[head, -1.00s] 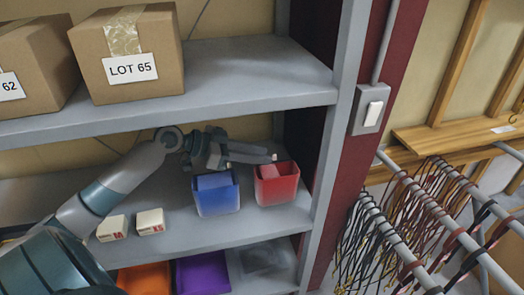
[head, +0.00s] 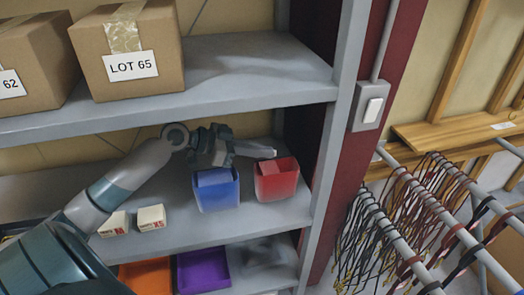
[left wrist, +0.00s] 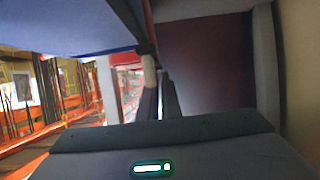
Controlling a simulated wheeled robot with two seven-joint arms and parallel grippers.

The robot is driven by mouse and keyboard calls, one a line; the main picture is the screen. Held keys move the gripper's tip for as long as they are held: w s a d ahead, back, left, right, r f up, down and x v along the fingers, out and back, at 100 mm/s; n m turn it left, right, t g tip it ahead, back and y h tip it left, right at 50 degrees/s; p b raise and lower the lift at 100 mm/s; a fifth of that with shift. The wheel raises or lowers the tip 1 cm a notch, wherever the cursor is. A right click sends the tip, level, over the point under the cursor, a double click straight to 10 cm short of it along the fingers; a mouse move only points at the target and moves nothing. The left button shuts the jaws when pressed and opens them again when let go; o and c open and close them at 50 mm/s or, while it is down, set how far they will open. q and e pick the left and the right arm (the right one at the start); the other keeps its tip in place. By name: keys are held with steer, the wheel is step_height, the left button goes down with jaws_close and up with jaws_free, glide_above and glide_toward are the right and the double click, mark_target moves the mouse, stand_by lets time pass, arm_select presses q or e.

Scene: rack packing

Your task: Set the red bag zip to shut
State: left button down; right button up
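The red bag (head: 277,181) stands upright on the middle shelf, at the right near the rack post. A darker red block shape shows in its open top; its zip is too small to make out. My left gripper (head: 272,153) reaches in from the left, with its fingertips just above the red bag's back rim. In the left wrist view its fingers (left wrist: 159,90) lie close together, and I see nothing clearly held between them. I cannot tell whether they touch the bag. My right gripper is out of view.
A blue bag (head: 216,190) stands just left of the red one. Two small white boxes (head: 152,217) sit further left. Orange (head: 146,277) and purple (head: 204,270) bins are on the shelf below. The upper shelf (head: 240,85) runs close above my arm.

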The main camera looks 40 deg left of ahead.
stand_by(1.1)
arm_select(q)
steer(key=shift+w+d, duration=0.45)
steer(key=shift+w, duration=0.05)
steer(key=w+d, duration=0.3)
steer(key=w, duration=0.1)
steer(key=shift+d, duration=0.15)
steer(key=c, duration=1.9)
jaws_free()
steer(key=shift+c, duration=0.2)
steer(key=shift+s, duration=0.15)
